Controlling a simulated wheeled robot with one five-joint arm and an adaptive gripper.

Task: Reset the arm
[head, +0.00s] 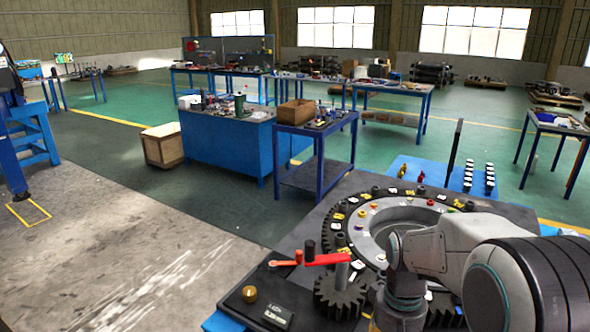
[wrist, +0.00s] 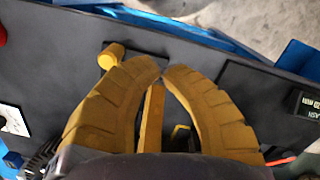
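My gripper (wrist: 162,72) shows in the wrist view as two curved, ribbed yellow fingers. Their tips come together, and nothing is gripped at the tips. A yellow bar (wrist: 151,115) shows in the gap behind the tips; I cannot tell what it belongs to. The fingers are over a dark plate (wrist: 215,50). A brass knob (wrist: 112,55) lies just left of the fingertips, apart from them as far as I can tell. In the head view my arm reaches in from the lower right, over the gear bench, and the fingers are hidden.
A large toothed ring (head: 335,215) and a small gear (head: 340,297) sit on the bench near my arm. A blue-framed cart (head: 315,150) stands behind. Open floor (head: 120,240) lies to the left.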

